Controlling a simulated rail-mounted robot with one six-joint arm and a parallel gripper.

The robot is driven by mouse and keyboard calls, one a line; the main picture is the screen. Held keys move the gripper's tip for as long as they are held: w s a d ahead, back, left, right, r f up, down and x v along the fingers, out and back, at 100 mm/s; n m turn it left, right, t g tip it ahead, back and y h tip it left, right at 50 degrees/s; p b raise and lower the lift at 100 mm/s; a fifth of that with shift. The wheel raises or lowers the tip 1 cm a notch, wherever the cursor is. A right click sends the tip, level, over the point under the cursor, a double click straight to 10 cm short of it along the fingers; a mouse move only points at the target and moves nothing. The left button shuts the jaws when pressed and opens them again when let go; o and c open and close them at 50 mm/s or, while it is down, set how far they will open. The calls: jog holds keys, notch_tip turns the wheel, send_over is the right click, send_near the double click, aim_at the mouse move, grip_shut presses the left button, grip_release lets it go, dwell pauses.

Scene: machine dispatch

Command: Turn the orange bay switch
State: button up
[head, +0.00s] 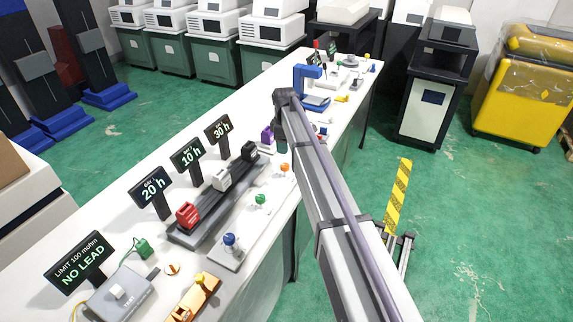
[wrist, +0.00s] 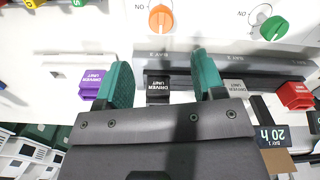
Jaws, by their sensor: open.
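The orange bay switch (head: 285,167) is a round knob on the white bench, at the near edge beside my arm. In the wrist view the orange switch (wrist: 162,19) stands at the top, on a white plate with "NO" lettering to its left. My gripper (wrist: 160,75) is open and empty, its two teal fingers spread apart. The orange switch lies beyond the fingertips and is not touched. In the head view one teal finger of my gripper (head: 282,147) shows just beyond the orange switch; the rest is hidden by my arm.
A green switch (wrist: 274,28) and a blue switch (head: 230,239) stand along the same row. Black (wrist: 157,88), grey (head: 221,180), red (head: 187,214) and purple (wrist: 92,83) driver units are close by. Time signs (head: 187,155) stand behind the units.

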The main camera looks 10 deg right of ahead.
aim_at(285, 165)
notch_tip(285, 165, down, 10)
jog(key=b, duration=0.9)
jog(key=shift+s, duration=0.1)
jog(key=shift+r, duration=0.2)
jog(key=c, duration=0.9)
